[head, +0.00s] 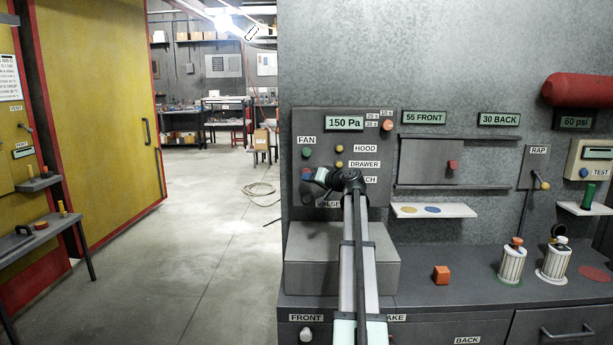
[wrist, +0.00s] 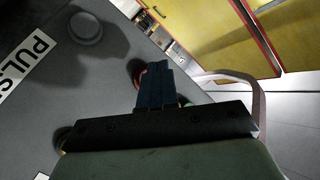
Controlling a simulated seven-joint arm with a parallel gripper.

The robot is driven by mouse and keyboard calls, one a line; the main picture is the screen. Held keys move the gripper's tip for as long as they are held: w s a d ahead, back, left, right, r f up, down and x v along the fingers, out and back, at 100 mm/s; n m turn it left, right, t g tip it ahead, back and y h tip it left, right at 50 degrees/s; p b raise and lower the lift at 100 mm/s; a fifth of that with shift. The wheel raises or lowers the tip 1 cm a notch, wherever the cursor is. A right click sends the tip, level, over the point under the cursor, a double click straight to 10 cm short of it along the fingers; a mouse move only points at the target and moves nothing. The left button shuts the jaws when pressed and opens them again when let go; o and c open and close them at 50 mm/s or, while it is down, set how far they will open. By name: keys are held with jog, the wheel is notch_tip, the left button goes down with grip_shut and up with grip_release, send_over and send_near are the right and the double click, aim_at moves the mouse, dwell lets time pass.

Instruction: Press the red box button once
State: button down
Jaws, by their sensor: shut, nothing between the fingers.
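A grey control panel (head: 340,122) carries small round buttons: a green one (head: 307,152) under FAN and yellow ones (head: 339,149) beside HOOD and DRAWER. My gripper (head: 314,178) is in front of the panel's lower left part, its dark blue fingers shut and empty. A small red piece shows right by the fingertips; it also shows in the wrist view as a red round thing (wrist: 138,74), partly hidden behind the fingers (wrist: 154,74). I cannot tell whether they touch it. My gripper and arm hide part of the lower panel and its labels.
A grey box-shaped block (head: 300,262) stands below the panel on the counter. An orange cube (head: 441,275) and two ribbed canisters (head: 511,266) stand to its right. In the wrist view a PULSE label (wrist: 22,62) and a pale round knob (wrist: 86,28) lie left of the fingers.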

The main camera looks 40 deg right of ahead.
jog(key=shift+w+d, duration=0.1)
jog(key=shift+d, duration=0.05)
jog(key=shift+w+d, duration=0.2)
jog(key=shift+w+d, duration=0.3)
dwell(1.3)
jog(key=shift+s+a, duration=0.65)
dwell(0.5)
jog(key=s+a, duration=0.3)
jog(key=shift+s+a, duration=0.25)
dwell(0.9)
